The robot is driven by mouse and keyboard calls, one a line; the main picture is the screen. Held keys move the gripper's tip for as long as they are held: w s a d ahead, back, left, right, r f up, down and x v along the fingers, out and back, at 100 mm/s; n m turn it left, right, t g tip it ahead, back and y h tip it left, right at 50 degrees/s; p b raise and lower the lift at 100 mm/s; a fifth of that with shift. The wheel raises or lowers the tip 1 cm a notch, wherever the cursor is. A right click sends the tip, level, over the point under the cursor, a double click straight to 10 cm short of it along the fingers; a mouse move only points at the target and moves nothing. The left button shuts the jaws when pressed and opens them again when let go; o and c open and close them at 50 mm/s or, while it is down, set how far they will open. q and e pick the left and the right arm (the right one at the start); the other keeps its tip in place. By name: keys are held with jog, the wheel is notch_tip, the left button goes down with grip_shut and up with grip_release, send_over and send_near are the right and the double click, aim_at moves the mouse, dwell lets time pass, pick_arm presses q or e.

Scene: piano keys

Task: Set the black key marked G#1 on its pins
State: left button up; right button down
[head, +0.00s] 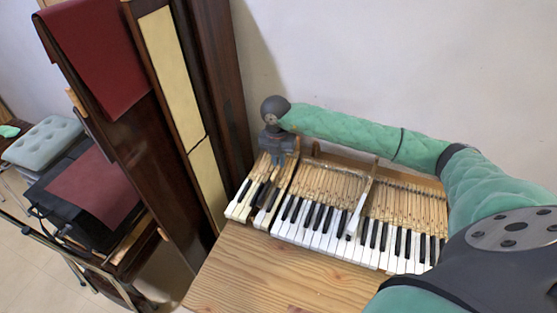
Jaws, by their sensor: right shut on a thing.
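My right arm reaches across from the right, and its gripper (277,157) points down over the left end of the keyboard, close above the wooden key backs. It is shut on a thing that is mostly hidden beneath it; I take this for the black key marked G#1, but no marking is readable. The key bed's left part (243,208) holds a few white and black keys with gaps between them. The pins are too small to make out. My left gripper is not in view.
The main row of keys (335,240) runs to the right on the wooden table (245,275). One loose-looking white key (360,207) rises above the row. Tall dark piano panels (190,90) stand at the left. The table's front left is clear.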

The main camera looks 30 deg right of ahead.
jog(key=shift+f+b, duration=0.65)
jog(key=shift+f, duration=0.15)
dwell(0.9)
jog(key=c, duration=1.8)
grip_release()
jog(key=shift+r, duration=0.1)
jog(key=shift+r+p, duration=0.45)
jog(key=shift+r, duration=0.6)
